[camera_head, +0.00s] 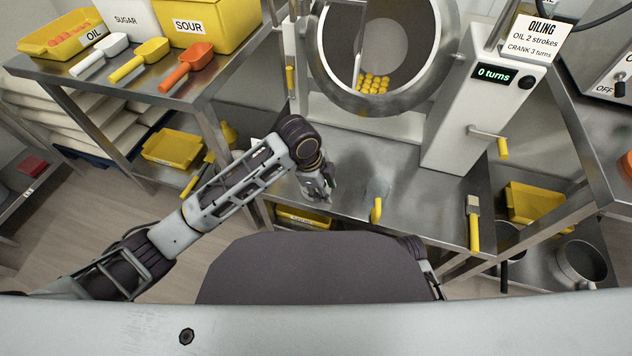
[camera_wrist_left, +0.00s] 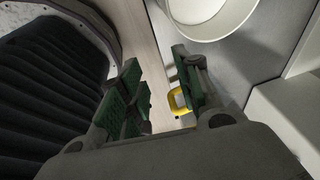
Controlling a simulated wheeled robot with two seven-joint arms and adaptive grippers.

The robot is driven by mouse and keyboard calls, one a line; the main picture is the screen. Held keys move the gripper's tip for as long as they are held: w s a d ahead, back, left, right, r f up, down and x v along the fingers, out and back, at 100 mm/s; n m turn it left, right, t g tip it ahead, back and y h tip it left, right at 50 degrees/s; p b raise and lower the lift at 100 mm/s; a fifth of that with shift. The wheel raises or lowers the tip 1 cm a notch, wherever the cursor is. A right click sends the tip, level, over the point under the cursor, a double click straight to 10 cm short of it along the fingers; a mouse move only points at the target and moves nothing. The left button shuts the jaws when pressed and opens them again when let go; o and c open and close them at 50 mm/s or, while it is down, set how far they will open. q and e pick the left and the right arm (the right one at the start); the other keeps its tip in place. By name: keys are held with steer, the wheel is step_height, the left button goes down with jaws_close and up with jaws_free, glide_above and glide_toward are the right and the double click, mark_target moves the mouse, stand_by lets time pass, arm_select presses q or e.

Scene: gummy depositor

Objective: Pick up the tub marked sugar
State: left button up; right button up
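The white tub marked SUGAR (camera_head: 128,22) stands on the steel table at the upper left of the head view, cut off by the top edge of the picture. It is between the tray marked OIL and the yellow tub marked SOUR. My left gripper (camera_head: 319,190) is far to the right of it and lower, over the steel bench before the drum. In the left wrist view its green-padded fingers (camera_wrist_left: 157,95) are apart with nothing between them. The sugar tub does not show there. My right gripper is not in view.
The OIL tray (camera_head: 62,40) and the yellow SOUR tub (camera_head: 208,22) flank the sugar tub. White (camera_head: 98,54), yellow (camera_head: 139,60) and orange (camera_head: 187,66) scoops lie along the table's front. The drum (camera_head: 384,55) holds yellow gummies. A yellow handle (camera_head: 376,210) stands near my left gripper.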

arm_select(q)
steer(key=w+m, duration=0.1)
step_height(320, 180, up, 2)
steer(key=m+y, duration=0.3)
steer(key=m, duration=0.1)
glide_above(307, 198)
steer(key=shift+g, duration=0.3)
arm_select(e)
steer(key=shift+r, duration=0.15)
arm_select(q)
steer(key=shift+n, duration=0.3)
step_height(307, 198, down, 8)
steer(key=b, duration=0.2)
steer(key=shift+b, duration=0.3)
steer(key=shift+f, duration=0.25)
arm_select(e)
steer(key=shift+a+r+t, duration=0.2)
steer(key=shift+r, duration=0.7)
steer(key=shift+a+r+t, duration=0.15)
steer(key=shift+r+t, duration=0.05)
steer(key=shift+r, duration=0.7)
arm_select(q)
steer(key=shift+f, duration=0.1)
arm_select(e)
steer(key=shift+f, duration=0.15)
